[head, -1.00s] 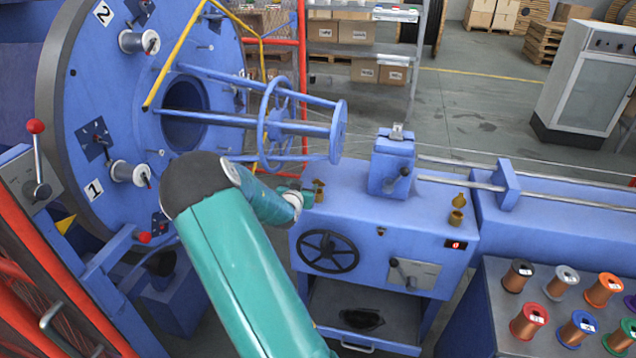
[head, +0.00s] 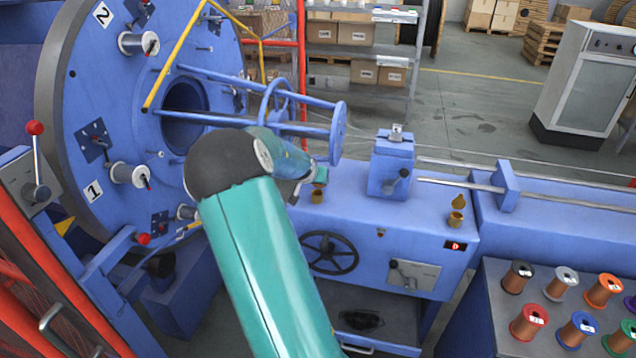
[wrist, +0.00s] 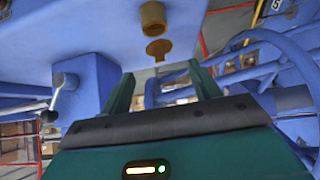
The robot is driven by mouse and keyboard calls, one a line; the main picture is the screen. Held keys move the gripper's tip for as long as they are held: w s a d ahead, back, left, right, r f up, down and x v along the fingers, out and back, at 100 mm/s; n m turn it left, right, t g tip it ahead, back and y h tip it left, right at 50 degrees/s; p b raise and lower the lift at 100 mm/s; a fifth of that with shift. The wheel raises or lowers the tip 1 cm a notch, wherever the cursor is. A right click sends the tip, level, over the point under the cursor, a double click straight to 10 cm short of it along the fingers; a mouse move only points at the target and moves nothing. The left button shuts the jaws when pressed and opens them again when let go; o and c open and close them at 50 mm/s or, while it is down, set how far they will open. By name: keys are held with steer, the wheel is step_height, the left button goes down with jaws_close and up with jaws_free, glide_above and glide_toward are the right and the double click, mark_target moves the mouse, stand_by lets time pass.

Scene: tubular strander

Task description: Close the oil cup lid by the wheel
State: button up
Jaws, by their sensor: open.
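The brass oil cup (head: 317,196) near the wheel stands on the blue machine top; it also shows in the wrist view (wrist: 153,18). Its lid (wrist: 158,48) stands open, swung off the cup mouth; in the head view my gripper hides much of it. The black spoked wheel (head: 329,253) is on the machine's front face, below the cup. My gripper (head: 318,176) is just above and behind the cup. In the wrist view its two teal fingers (wrist: 160,88) are wide apart and empty, with the lid beyond the gap between them. I cannot tell any contact.
A second brass cup (head: 457,219) with a raised lid stands to the right. A blue block with a lever (head: 392,165) rises right of my gripper. The blue strander cage (head: 338,133) is close behind my forearm. Wire spools (head: 529,322) stand front right.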

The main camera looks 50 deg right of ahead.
mark_target(318, 186)
steer(key=x, duration=0.8)
steer(key=c, duration=1)
steer(key=shift+a+h, duration=0.15)
steer(key=shift+h, duration=0.15)
steer(key=h, duration=0.1)
steer(key=t+h, duration=0.1)
steer(key=a+f+h, duration=0.1)
steer(key=h, duration=0.1)
steer(key=shift+s+t, duration=0.3)
steer(key=shift+t, duration=0.1)
steer(key=h, duration=0.1)
steer(key=f+t+h, duration=0.1)
steer(key=h, duration=0.1)
steer(key=t+h, duration=0.1)
steer(key=h, duration=0.1)
steer(key=shift+s+a+f, duration=0.2)
steer(key=shift+a+f, duration=0.1)
steer(key=shift+a, duration=0.1)
